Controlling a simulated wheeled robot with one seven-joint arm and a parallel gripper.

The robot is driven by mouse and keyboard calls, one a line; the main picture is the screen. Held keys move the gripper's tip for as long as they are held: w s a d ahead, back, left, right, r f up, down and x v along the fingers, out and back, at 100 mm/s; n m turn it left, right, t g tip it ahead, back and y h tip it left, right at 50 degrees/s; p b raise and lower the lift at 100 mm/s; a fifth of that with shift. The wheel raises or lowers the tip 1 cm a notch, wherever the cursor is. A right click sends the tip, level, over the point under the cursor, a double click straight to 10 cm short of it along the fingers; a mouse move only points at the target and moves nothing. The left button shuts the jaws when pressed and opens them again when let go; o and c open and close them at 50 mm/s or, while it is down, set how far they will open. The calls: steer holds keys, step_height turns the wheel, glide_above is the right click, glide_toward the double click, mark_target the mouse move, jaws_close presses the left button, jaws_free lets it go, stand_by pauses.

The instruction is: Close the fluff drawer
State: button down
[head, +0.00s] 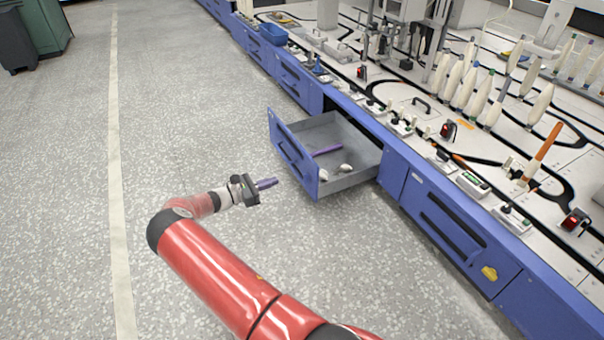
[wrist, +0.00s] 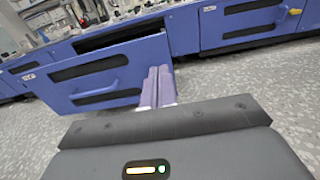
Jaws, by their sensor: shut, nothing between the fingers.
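The fluff drawer (head: 300,160) is a blue-fronted grey drawer, pulled well out of the long machine's blue side. A purple stick and a few small pale pieces lie in it. The drawer's inside is hidden in the wrist view.
A closed blue drawer (head: 445,222) with a dark slot lies to the right along the machine. Bobbins (head: 484,98) stand on the machine top, and a blue bin (head: 273,34) sits further back.

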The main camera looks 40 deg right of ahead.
mark_target(315, 167)
steer(key=x, duration=1.4)
steer(key=shift+w+b, duration=0.1)
steer(key=shift+b, duration=0.2)
